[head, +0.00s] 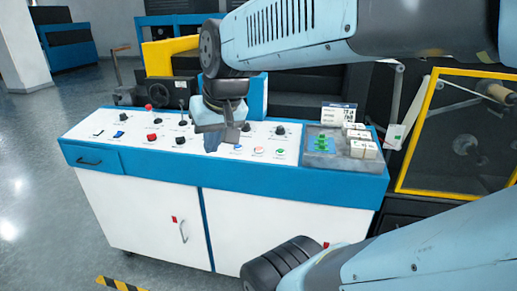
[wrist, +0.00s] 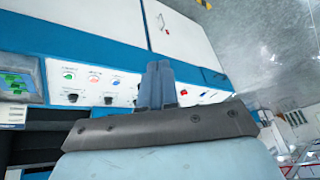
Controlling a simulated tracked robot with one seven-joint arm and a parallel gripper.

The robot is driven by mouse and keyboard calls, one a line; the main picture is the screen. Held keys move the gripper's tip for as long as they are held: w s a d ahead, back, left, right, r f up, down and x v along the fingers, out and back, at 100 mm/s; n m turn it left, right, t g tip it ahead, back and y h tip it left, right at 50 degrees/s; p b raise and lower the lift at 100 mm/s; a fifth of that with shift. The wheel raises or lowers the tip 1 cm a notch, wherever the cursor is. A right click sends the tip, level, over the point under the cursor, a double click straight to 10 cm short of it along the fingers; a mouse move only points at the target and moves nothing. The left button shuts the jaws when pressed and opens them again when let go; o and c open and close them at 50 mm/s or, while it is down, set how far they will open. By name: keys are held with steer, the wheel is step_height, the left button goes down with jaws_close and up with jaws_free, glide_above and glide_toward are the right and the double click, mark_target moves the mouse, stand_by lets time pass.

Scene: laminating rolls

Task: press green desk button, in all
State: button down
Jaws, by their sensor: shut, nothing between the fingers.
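The green desk button (head: 280,152) is a small round button on the white top of the control desk (head: 300,175), near its front edge and just left of the grey screen unit. It also shows in the wrist view (wrist: 69,76), left of my gripper. My gripper (head: 212,148) is shut and empty, pointing down over the desk top, to the left of the green button and apart from it. In the wrist view my gripper's fingers (wrist: 160,66) stand together. The exact gap between the fingertips and the panel is hard to tell.
A pale red button (head: 259,150) and a blue button (head: 238,148) lie between my gripper and the green button. Red buttons (head: 152,137), knobs and levers (head: 182,107) stand to the left. A screen unit (head: 321,145) with white blocks (head: 363,149) stands at right. A yellow-framed guard (head: 415,120) stands beyond.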

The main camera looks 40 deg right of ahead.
steer(key=w+d+f+m+y, duration=0.1)
steer(key=w+d+f+m, duration=0.1)
steer(key=w+d+m, duration=0.4)
steer(key=m+t+y, duration=0.1)
steer(key=m+t, duration=0.4)
steer(key=m, duration=0.9)
glide_above(281, 151)
steer(key=s+a, duration=0.1)
steer(key=s, duration=0.1)
step_height(281, 151, down, 8)
steer(key=shift+a+r, duration=0.1)
steer(key=shift+r, duration=0.1)
steer(key=shift+f, duration=0.1)
steer(key=shift+w+d+f, duration=0.2)
steer(key=shift+f, duration=1.2)
steer(key=shift+w+d+f, duration=0.15)
steer(key=shift+f, duration=1.3)
steer(key=shift+w+d+f, duration=0.2)
steer(key=shift+f, duration=1.2)
steer(key=shift+f, duration=0.1)
steer(key=shift+f, duration=0.25)
